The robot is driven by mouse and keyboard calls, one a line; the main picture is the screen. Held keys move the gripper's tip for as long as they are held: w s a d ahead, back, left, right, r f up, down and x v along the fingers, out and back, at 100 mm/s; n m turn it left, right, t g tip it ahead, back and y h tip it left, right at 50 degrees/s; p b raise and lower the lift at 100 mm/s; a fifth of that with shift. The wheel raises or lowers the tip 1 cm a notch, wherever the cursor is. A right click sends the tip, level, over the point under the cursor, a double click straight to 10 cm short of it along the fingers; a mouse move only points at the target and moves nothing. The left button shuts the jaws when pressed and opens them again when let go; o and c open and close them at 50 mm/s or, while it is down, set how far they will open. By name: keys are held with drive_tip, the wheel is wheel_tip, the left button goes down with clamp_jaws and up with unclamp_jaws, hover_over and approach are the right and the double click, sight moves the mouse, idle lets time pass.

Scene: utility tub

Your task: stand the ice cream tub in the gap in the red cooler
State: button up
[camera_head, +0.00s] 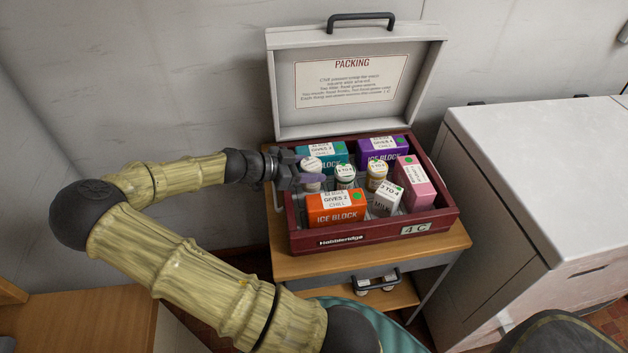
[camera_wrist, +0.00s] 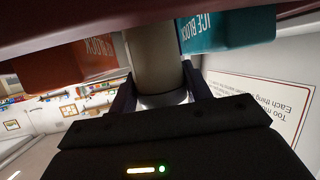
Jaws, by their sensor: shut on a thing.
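My gripper (camera_head: 310,179) reaches over the left wall of the red cooler (camera_head: 440,217) and is shut on a pale round tub (camera_head: 311,163), which I take as the ice cream tub. In the wrist view the tub (camera_wrist: 154,55) sits between both fingers (camera_wrist: 158,90). It looks upright, with the orange ice block (camera_wrist: 62,66) on one side and the teal ice block (camera_wrist: 230,30) on the other. In the head view it is at the cooler's left side. My fingers cover its lower part, and its base is hidden, so I cannot tell whether it touches the cooler floor.
Inside the cooler are the orange block (camera_head: 337,207), teal block (camera_head: 322,151), purple block (camera_head: 382,149), pink carton (camera_head: 415,182), milk carton (camera_head: 387,199) and two small tubs, (camera_head: 345,174) and (camera_head: 377,172). The lid (camera_head: 350,84) stands open behind. A white cabinet (camera_head: 540,180) stands right.

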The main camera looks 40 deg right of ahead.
drive_tip(key=shift+f, duration=1.9)
drive_tip(key=o, duration=1.1)
drive_tip(key=v, duration=1.2)
